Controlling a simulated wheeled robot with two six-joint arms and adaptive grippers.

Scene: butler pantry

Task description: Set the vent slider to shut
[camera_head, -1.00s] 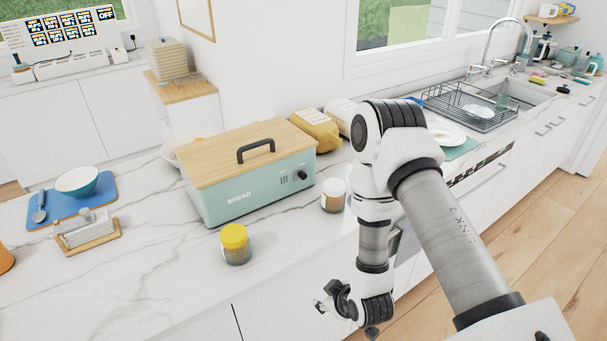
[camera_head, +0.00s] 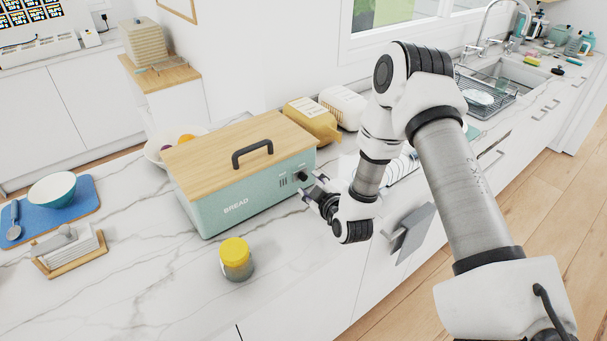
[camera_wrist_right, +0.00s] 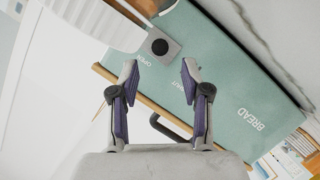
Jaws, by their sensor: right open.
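The teal bread box (camera_head: 262,190) with a wooden lid and black handle stands on the counter. Its front has dark vent slots (camera_head: 283,182) and a black knob (camera_head: 301,176), which I take for the slider. In the right wrist view the knob (camera_wrist_right: 160,46) sits on a grey plate beside the word OPEN; another word, partly hidden, lies nearer the fingers. My right gripper (camera_head: 312,188) is open and empty, close in front of the knob. In the wrist view its fingers (camera_wrist_right: 159,70) are spread below the knob, with no clear contact. My left gripper is out of view.
A yellow-lidded jar (camera_head: 236,259) stands in front of the box. A yellow bread bag (camera_head: 312,119) and a white toaster (camera_head: 343,107) are behind it. A bowl (camera_head: 52,190) and a napkin holder (camera_head: 68,252) are at left.

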